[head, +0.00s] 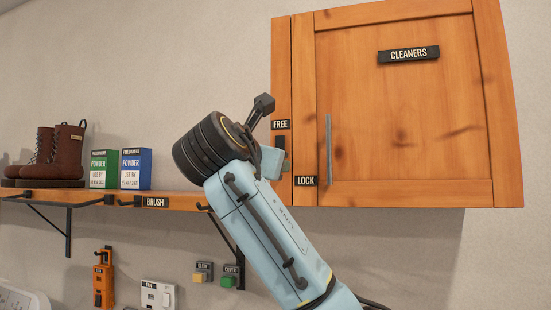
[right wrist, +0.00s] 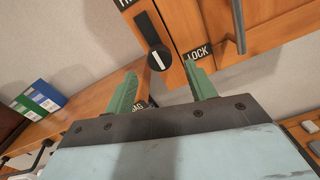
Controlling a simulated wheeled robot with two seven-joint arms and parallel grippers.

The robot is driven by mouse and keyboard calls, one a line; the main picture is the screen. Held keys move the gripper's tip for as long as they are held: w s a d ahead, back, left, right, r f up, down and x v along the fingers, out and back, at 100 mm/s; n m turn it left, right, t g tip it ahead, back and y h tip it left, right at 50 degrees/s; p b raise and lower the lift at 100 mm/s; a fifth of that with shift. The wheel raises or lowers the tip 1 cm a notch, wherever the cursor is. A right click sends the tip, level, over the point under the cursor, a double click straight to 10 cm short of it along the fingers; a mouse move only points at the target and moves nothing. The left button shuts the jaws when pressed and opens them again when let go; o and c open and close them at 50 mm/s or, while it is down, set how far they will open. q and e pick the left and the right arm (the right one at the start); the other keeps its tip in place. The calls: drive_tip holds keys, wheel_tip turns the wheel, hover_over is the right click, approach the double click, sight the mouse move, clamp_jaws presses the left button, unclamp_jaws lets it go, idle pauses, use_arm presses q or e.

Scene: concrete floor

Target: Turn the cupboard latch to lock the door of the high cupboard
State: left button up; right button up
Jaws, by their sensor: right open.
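The high wooden cupboard has a shut door (head: 400,120) with a CLEANERS plate and a grey bar handle (head: 328,150). The black latch (right wrist: 152,40) is on the frame left of the door, between the FREE label (head: 280,125) and the LOCK label (head: 305,181). Contact cannot be told. My left gripper is out of view.
A wooden shelf (head: 100,198) left of the cupboard holds brown boots (head: 62,150), a green powder box (head: 104,169) and a blue one (head: 136,169). Below it are an orange device (head: 103,280) and wall switches (head: 158,294).

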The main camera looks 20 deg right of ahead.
drive_tip(key=p+x, duration=0.1)
drive_tip(key=x, duration=0.5)
drive_tip(key=shift+w+d, duration=0.1)
drive_tip(key=shift+w, duration=0.05)
drive_tip(key=c, duration=1)
